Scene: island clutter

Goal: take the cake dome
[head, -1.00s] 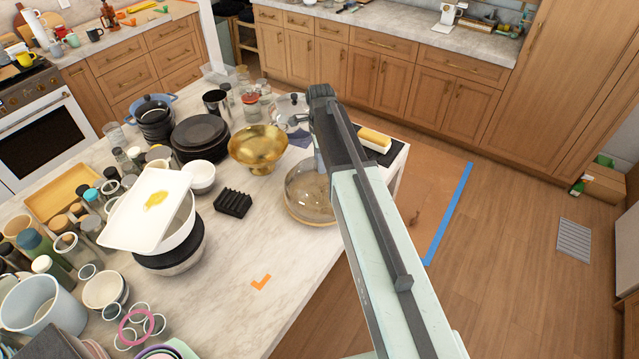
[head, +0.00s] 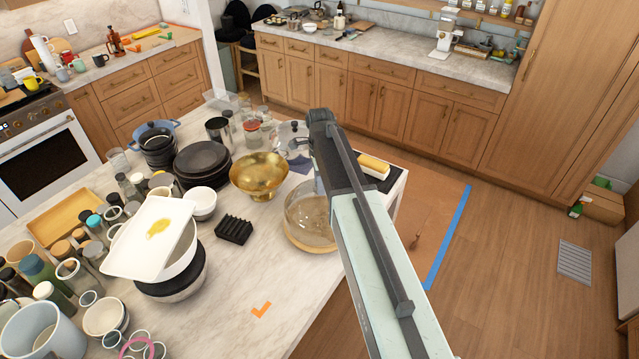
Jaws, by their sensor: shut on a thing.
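The cake dome (head: 309,224) is a clear glass dome with an amber-brown rim, near the right edge of the marble island. My gripper (head: 319,188) reaches down to its top and is shut on it, as far as I can see. My arm hides the fingertips and the dome's right side. I cannot tell whether the dome rests on the island or is slightly raised.
A gold bowl (head: 259,174) and a black slotted holder (head: 233,230) stand left of the dome. Behind it are another clear glass piece (head: 291,132) and a butter dish (head: 373,166). Dishes and jars crowd the left. The front marble by the orange mark (head: 261,309) is clear.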

